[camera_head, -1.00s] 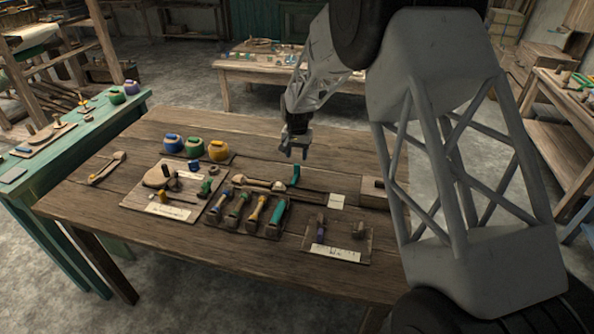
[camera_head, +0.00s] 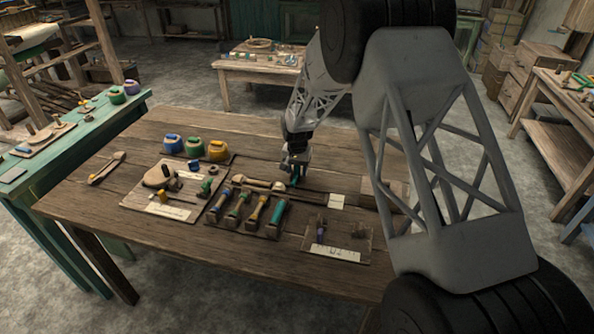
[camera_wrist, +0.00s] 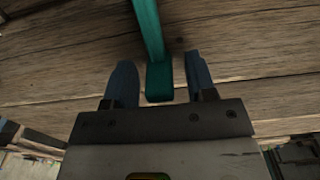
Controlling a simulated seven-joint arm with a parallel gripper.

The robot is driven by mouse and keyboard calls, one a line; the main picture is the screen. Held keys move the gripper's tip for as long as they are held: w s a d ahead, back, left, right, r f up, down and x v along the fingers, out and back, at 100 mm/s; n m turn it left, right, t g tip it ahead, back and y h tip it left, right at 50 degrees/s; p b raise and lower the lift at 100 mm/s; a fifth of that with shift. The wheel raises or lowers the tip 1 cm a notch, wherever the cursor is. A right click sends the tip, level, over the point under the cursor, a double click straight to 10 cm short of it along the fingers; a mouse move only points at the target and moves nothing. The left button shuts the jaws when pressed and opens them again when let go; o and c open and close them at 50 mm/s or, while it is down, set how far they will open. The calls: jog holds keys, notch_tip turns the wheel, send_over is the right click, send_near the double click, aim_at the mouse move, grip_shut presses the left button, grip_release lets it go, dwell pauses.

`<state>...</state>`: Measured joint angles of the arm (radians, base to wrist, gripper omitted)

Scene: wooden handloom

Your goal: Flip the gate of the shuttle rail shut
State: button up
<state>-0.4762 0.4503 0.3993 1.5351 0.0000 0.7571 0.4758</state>
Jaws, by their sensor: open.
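The teal gate (camera_head: 294,181) stands up from the shuttle rail (camera_head: 315,190) on the wooden table, partly hidden by my gripper in the head view. In the wrist view the gate (camera_wrist: 150,35) is a teal bar running down from the top edge, with its thicker end between my two dark fingers. My gripper (camera_head: 293,169) is at the gate. In the wrist view my gripper (camera_wrist: 160,76) is open, with a visible gap between the bar and each finger. Whether either finger touches the gate I cannot tell.
A rack of several colored-handled tools (camera_head: 248,212) lies in front of the rail. A board with small pegs (camera_head: 336,243) is at the front right. Blue, green and yellow pots (camera_head: 195,147) stand to the left. The table's right part is partly hidden by my arm.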

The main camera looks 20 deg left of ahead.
aim_at(295, 177)
jog(key=shift+f, duration=0.25)
jog(key=shift+c, duration=0.3)
grip_shut()
jog(key=shift+s, duration=1.3)
jog(key=shift+o, duration=0.3)
grip_release()
jog(key=shift+r, duration=0.15)
jog(key=shift+r, duration=3.75)
